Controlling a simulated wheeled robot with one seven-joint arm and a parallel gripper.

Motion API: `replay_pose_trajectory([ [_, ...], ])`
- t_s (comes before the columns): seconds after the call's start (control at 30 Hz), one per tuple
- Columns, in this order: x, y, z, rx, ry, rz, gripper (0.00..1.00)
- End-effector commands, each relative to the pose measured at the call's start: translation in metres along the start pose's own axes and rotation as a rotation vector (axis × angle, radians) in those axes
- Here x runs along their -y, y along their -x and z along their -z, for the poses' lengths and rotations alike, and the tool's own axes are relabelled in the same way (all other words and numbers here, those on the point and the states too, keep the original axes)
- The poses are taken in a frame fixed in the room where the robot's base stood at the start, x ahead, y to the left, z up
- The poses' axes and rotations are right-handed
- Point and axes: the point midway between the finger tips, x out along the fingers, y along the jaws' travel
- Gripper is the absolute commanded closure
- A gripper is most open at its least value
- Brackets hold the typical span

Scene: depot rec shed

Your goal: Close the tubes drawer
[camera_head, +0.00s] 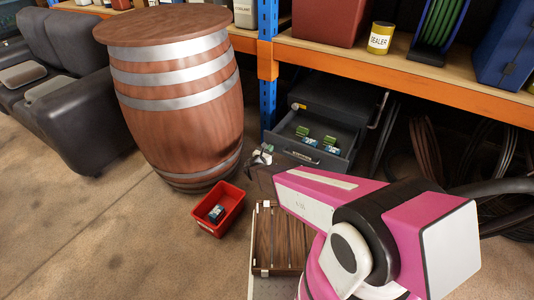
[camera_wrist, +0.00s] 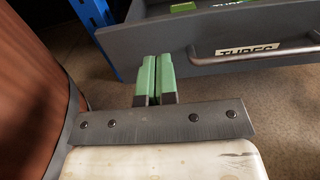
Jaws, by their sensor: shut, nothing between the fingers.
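The tubes drawer (camera_head: 328,164) is a dark grey drawer low in the cabinet under the shelf, pulled open with a few small green and blue boxes inside. In the wrist view its front panel (camera_wrist: 150,45) carries a "TUBES" label and a metal bar handle (camera_wrist: 255,52). My gripper (camera_head: 263,154) is just in front of the drawer's left end. In the wrist view my gripper's green fingers (camera_wrist: 155,70) are shut together and empty, pointing at the panel left of the handle. Whether they touch the panel I cannot tell.
A wooden barrel (camera_head: 180,110) stands close on the left. A red bin (camera_head: 219,211) with a small item sits on the floor before it, beside a slatted wooden crate (camera_head: 277,240). A blue shelf post (camera_head: 267,60) rises by the cabinet. Black hoses (camera_head: 480,150) lie right.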

Motion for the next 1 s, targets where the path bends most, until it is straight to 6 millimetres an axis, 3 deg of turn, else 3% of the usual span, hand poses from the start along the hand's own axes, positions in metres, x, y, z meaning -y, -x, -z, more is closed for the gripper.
replay_pose_trajectory([
  [0.2,-0.001,-0.043,0.001,0.000,-0.002,0.001,1.00],
  [0.43,-0.001,-0.074,0.001,0.000,-0.001,0.000,1.00],
  [0.63,0.000,-0.085,0.000,-0.001,-0.001,0.001,1.00],
  [1.0,0.000,-0.086,0.000,-0.001,-0.001,0.000,1.00],
])
